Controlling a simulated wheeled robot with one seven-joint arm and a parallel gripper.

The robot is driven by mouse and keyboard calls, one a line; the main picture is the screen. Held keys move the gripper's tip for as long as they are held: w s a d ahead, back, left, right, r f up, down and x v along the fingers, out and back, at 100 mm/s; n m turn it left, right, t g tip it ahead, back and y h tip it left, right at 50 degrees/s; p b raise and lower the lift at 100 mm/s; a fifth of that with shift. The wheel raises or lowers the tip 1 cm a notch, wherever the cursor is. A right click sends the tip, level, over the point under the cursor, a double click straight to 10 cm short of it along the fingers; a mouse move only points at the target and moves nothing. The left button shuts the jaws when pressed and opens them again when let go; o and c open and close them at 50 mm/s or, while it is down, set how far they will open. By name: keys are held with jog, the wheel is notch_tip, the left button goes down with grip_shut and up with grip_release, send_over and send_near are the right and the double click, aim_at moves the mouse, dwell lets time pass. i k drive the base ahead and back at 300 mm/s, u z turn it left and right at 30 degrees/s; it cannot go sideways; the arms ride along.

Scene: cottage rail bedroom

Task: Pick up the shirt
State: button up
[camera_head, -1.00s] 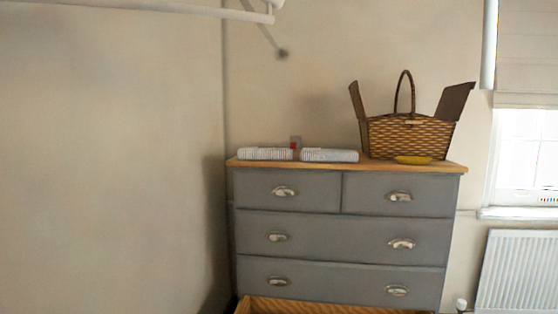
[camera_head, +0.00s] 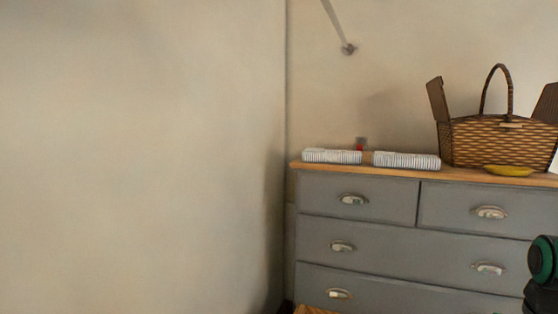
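Two folded striped cloths, which look like folded shirts, lie flat on top of the grey dresser (camera_head: 357,222). The left folded shirt (camera_head: 332,156) is near the dresser's left end. The right folded shirt (camera_head: 407,160) lies beside it, with a small gap between them. I cannot tell which one the task means. A dark part of my arm with a green ring shows at the right edge of the head view. My gripper's fingers are not in view.
A wicker basket (camera_head: 490,143) with open lids stands on the dresser's right side. A small red item (camera_head: 360,146) is behind the shirts. A bare wall fills the left.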

aim_at(316, 155)
jog(key=u, duration=0.15)
jog(key=i, duration=1.25)
jog(key=z, duration=0.4)
